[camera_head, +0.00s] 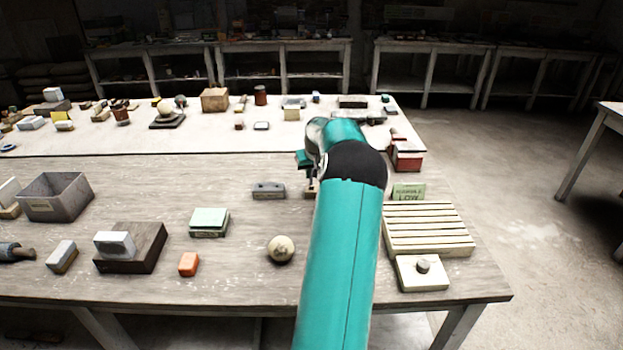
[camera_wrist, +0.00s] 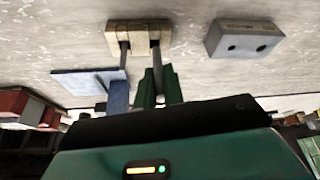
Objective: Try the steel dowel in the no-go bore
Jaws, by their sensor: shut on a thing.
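My gripper (camera_wrist: 158,84) points at the table with its dark green fingers shut on a thin grey rod, the steel dowel (camera_wrist: 156,60). The dowel's far end meets a dark opening in a beige block (camera_wrist: 140,28) on the table. I cannot tell how deep it sits. A second dark opening or pin shows beside it in the same block. Which bore is the no-go is not readable. In the head view my gripper (camera_head: 311,180) is mostly behind my arm, and the beige block (camera_head: 308,191) is partly hidden.
A grey block with two holes (camera_head: 268,190) stands left of the beige block; it also shows in the wrist view (camera_wrist: 243,38). A plaster sphere (camera_head: 281,249) is nearer the front. A slatted rack (camera_head: 428,229) and a white block with a knob (camera_head: 422,280) stand right.

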